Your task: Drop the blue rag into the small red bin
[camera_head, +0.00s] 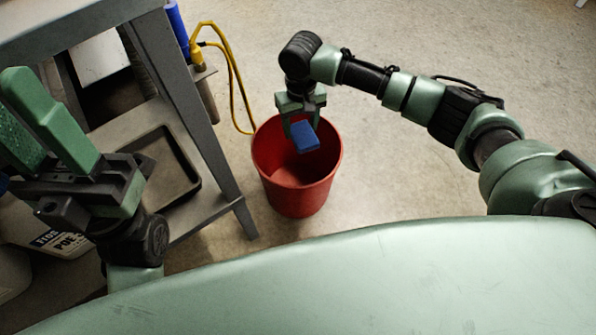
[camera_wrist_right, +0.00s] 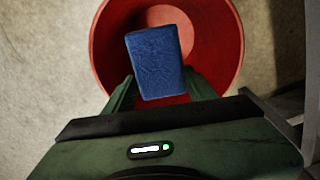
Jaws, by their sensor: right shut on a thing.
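The blue rag (camera_head: 304,136) is a small folded block held in my right gripper (camera_head: 300,122), which is shut on it. In the head view the rag hangs over the opening of the red bin (camera_head: 298,195), which stands upright on the floor. In the right wrist view the rag (camera_wrist_right: 156,62) shows between the fingers, with the round red bin (camera_wrist_right: 222,45) behind and below it. The inside of the bin is partly hidden by the rag and gripper. My left gripper (camera_head: 50,120) is at the left, its two green fingers apart with nothing seen between them.
A yellow cable (camera_head: 232,85) hangs between rack and bin. White jugs (camera_head: 45,240) sit at lower left. Floor right of the bin is clear.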

